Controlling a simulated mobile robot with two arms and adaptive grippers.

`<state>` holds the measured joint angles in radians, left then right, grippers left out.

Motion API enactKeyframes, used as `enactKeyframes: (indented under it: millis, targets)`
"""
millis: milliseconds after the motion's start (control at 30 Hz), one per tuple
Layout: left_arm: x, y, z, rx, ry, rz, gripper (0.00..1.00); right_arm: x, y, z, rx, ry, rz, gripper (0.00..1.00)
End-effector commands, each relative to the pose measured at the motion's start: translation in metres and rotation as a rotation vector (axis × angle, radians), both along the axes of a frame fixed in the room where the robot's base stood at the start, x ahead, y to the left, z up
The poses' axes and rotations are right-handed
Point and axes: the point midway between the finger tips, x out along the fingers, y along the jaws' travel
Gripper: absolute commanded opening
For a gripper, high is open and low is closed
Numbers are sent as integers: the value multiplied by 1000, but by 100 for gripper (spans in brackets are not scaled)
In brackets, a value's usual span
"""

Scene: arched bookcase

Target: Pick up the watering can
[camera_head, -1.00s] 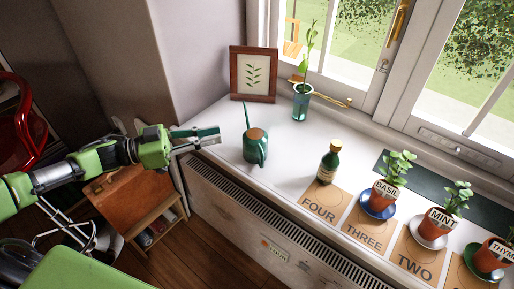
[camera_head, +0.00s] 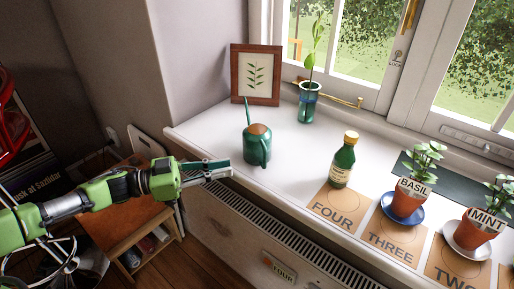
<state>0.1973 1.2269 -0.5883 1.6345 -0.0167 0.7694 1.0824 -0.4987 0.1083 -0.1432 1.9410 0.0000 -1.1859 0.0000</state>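The watering can (camera_head: 257,150) is teal green with a brown top and a thin spout pointing up and left. It stands upright on the white windowsill (camera_head: 288,168), with its handle toward the front right. My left gripper (camera_head: 222,170) reaches in from the left, near the sill's front left edge. It is left of the can and a little nearer to me, apart from it. Its two fingers show a gap between them, and nothing is held. My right gripper is not in view.
A framed leaf picture (camera_head: 255,75) and a glass vase with a sprig (camera_head: 308,104) stand behind the can. A green bottle (camera_head: 343,163) and potted herbs, basil (camera_head: 409,200) and mint (camera_head: 474,230), stand to the right. A radiator (camera_head: 270,248) lies below the sill.

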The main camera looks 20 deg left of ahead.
Motion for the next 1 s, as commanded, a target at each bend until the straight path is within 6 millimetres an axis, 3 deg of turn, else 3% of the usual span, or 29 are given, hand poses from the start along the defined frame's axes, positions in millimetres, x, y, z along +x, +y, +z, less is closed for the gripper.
enactKeyframes:
  millis: [300, 533, 800, 1000]
  targets:
    - [32, -47, 2, -3, -3, -1, 15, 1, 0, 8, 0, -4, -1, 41]
    - [40, -61, 0, -2, -2, -1, 15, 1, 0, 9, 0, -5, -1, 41]
    - [59, -94, -1, -1, -3, -2, 15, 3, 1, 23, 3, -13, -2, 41]
    - [64, -99, -1, 0, -1, 0, 15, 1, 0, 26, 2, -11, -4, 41]
